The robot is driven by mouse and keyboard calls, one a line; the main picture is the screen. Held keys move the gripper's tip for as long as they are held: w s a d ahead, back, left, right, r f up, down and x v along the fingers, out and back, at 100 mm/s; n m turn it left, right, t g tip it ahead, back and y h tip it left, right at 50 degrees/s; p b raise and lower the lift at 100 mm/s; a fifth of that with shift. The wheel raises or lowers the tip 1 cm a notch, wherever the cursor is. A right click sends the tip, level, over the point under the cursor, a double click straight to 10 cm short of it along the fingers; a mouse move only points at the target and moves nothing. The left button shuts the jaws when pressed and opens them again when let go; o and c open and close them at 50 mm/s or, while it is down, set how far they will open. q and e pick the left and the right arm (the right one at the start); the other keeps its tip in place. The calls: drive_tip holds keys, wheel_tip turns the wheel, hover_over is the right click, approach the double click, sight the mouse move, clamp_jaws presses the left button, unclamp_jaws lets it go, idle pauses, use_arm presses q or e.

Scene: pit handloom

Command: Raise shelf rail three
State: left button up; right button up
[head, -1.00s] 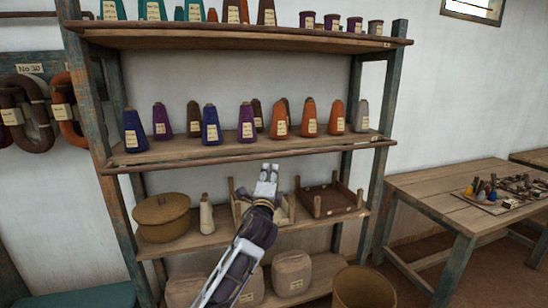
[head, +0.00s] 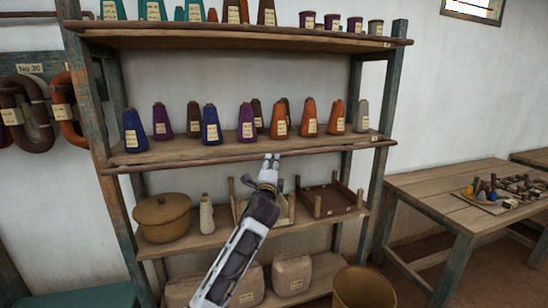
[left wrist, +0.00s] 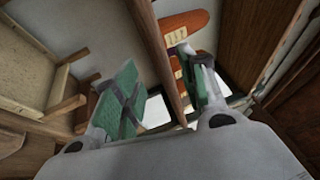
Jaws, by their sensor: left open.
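A thin dark wooden rail (head: 200,160) runs along the front edge of the middle shelf (head: 180,149), below the row of yarn cones. Its number is not readable. My left gripper (head: 271,158) is open, with its fingertips up at this rail near mid-length. In the left wrist view the rail (left wrist: 160,50) crosses the gap between the green-padded fingers (left wrist: 163,88). I cannot tell whether it lies between the pads or just beyond them. Another rail (head: 230,36) runs along the top shelf's front. My right gripper is not in view.
Several yarn cones (head: 211,126) stand close behind the rail.

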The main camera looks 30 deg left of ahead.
use_arm(q)
drive_tip(key=x, duration=0.6)
drive_tip(key=shift+w+a+r, duration=0.1)
drive_tip(key=shift+w, duration=0.1)
drive_tip(key=shift+w+a+r, duration=0.1)
drive_tip(key=shift+w+a, duration=0.1)
drive_tip(key=shift+w, duration=0.2)
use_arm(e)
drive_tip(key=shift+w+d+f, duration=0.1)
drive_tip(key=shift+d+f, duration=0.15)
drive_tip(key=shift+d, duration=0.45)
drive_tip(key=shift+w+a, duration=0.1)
use_arm(q)
drive_tip(key=shift+c, duration=0.3)
clamp_jaws()
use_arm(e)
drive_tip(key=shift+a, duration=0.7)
